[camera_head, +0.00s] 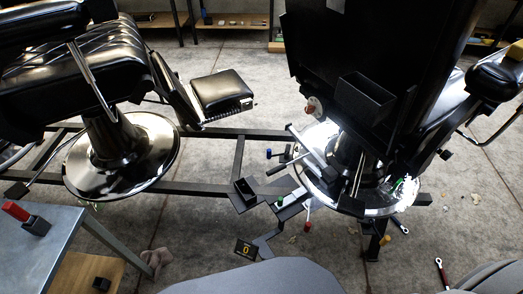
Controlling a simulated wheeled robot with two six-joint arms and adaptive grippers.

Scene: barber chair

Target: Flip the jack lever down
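A silver lever with a black handle (281,166) sticks out to the left from the base of the right barber chair (350,205). It lies low and slopes slightly, and I cannot tell for certain that it is the jack lever. Another silver rod with a black tip (17,190) sticks out from the base of the left barber chair (122,160). Neither of my grippers can be made out in the head view, and nothing is seen touching either lever.
A dark metal frame (215,190) runs along the floor between the chairs. A grey-topped table (50,235) with a red-handled item (15,210) stands at lower left. A small black box marked 0 (246,249) and red-handled tools (441,272) are low in view.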

